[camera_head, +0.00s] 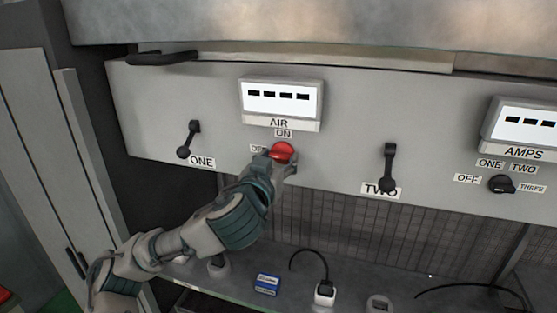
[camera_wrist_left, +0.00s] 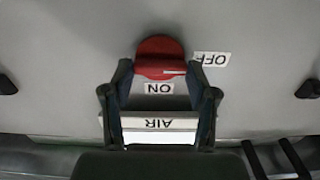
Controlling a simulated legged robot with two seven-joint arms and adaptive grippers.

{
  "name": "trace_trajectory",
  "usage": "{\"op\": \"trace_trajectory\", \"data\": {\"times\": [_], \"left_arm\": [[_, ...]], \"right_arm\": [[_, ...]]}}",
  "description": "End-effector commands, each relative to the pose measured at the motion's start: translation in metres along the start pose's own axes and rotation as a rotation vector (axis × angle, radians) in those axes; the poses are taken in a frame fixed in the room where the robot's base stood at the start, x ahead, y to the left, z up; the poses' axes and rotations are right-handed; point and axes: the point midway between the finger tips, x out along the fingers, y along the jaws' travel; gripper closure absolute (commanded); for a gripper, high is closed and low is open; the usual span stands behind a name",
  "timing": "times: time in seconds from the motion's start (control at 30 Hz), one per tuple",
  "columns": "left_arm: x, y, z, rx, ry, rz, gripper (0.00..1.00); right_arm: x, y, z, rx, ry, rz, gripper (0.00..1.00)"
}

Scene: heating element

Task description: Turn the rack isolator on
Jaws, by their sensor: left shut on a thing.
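A red round knob (camera_head: 283,151) sits on the grey panel (camera_head: 345,115), below the AIR display (camera_head: 281,98). The ON label (camera_head: 283,133) is just above the knob and the OFF label (camera_head: 257,148) is to its left. My left gripper (camera_head: 280,163) is at the knob, fingers shut on its sides. In the left wrist view, turned upside down, the knob (camera_wrist_left: 160,55) sits between the fingertips. A white line on it points sideways, to the side of the OFF label (camera_wrist_left: 211,59). My right gripper is not in view.
Black levers ONE (camera_head: 189,139) and TWO (camera_head: 388,168) flank the knob. An AMPS display (camera_head: 525,127) with a black selector (camera_head: 501,185) is at the right. Below, a shelf holds a blue box (camera_head: 267,284) and a white plug (camera_head: 325,293). A black handle (camera_head: 162,58) is at top left.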

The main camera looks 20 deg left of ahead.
Motion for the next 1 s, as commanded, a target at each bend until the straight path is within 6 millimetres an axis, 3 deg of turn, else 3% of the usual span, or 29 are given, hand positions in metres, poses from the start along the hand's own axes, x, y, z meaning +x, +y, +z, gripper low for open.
{"op": "trace_trajectory", "data": {"times": [0.27,1.0], "left_arm": [[0.0003,0.0017,-0.0001,0.117,0.002,0.005,0.77],[0.0002,0.0039,-0.0008,0.796,0.003,0.003,0.77]], "right_arm": [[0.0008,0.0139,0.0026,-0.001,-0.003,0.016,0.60],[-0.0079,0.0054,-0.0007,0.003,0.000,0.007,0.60]]}}
